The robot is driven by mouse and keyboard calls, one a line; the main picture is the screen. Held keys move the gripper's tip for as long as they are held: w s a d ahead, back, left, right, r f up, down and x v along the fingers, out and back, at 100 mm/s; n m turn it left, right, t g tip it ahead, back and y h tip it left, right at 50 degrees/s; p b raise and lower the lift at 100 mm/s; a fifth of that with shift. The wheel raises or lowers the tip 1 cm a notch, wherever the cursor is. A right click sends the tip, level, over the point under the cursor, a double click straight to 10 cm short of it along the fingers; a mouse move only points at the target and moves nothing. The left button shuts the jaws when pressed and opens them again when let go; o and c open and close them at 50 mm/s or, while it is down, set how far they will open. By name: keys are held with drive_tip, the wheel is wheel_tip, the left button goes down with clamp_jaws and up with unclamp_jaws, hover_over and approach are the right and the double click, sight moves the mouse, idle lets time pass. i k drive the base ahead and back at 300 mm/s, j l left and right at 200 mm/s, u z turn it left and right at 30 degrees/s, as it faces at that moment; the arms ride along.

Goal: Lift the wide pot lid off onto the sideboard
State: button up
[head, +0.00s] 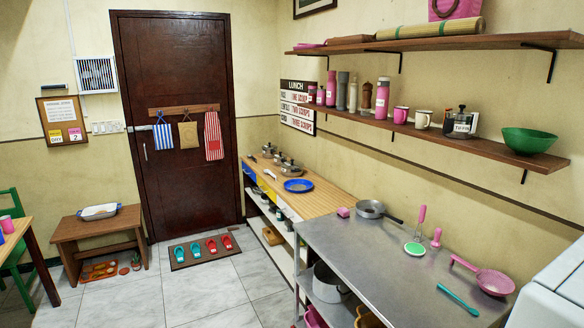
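Several small metal pots (289,168) stand close together at the far end of a long wooden-topped sideboard (322,200), along the right wall. They seem to have lids with dark knobs, but they are too small and overlapped to tell which lid is the wide one. A blue plate (298,186) lies on the sideboard, nearer than the pots. A light utensil (270,174) lies by the front edge. My gripper is not in view.
A grey metal table (385,265) with a saucepan (370,209), pink utensils and a pink strainer (494,282) adjoins the sideboard's near end. Loaded shelves (440,138) hang above. A low bench (98,225) and a slipper mat (205,250) lie left; tiled floor between is open.

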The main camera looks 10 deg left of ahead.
sight(292, 164)
drive_tip(key=i+j+u, duration=0.35)
drive_tip(key=i+j, duration=0.2)
drive_tip(key=i+j+u, duration=0.3)
drive_tip(key=i+j, duration=0.3)
drive_tip(key=i+j+u, duration=0.35)
drive_tip(key=i, duration=0.3)
drive_tip(key=i+j+u, duration=0.15)
drive_tip(key=i, duration=1.95)
drive_tip(key=i+l+z, duration=0.15)
drive_tip(key=i+z, duration=0.25)
drive_tip(key=i, duration=0.15)
drive_tip(key=i+z, duration=0.4)
drive_tip(key=i, duration=0.15)
drive_tip(key=i+j+z, duration=0.15)
drive_tip(key=i+z, duration=0.25)
drive_tip(key=i, duration=0.15)
drive_tip(key=i+j+z, duration=0.4)
drive_tip(key=i+z, duration=0.25)
drive_tip(key=i+j+z, duration=0.15)
drive_tip(key=i+z, duration=0.15)
drive_tip(key=i, duration=0.15)
